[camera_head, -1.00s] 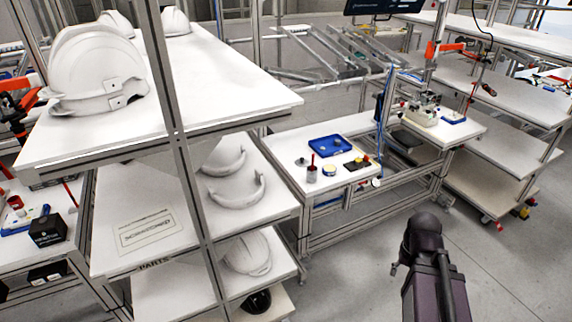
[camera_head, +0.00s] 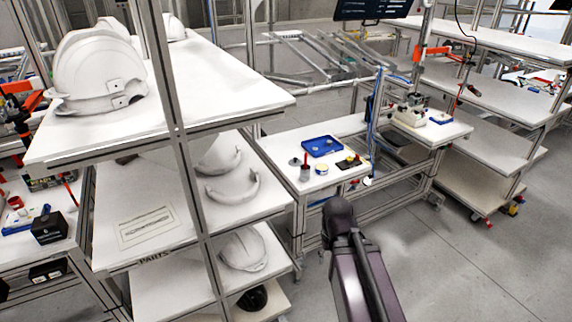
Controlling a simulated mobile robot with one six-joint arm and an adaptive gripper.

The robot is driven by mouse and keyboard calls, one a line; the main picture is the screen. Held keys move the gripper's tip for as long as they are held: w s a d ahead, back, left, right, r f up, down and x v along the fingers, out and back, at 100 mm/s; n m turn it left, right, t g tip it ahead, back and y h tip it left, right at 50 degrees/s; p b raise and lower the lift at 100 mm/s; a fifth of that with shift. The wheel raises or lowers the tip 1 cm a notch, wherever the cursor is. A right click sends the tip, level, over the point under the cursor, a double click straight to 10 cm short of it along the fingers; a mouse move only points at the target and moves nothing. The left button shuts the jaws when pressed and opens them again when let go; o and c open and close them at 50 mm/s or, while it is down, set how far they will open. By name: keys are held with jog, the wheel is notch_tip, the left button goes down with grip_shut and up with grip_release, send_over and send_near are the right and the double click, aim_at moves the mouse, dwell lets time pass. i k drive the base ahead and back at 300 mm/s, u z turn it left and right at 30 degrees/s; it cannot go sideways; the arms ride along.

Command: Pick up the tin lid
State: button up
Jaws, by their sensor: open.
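On the white workbench (camera_head: 270,145) in the middle lies a small grey disc (camera_head: 295,161) that looks like the tin lid, but it is too small to be sure. A round yellow-and-white tin (camera_head: 321,169) stands further right. My dark arm rises from the bottom, its rounded joint in front of the bench's lower frame. My gripper's fingers do not show; they are hidden or out of view.
A blue tray (camera_head: 322,146) with small items lies behind the tins, and a black pad (camera_head: 349,163) with small parts is to the right. A tall shelf (camera_head: 240,103) with white helmet shells (camera_head: 98,72) fills the left. The grey floor (camera_head: 460,270) at right is clear.

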aim_at(294, 162)
jog(key=i, duration=1.5)
jog(key=u, duration=0.05)
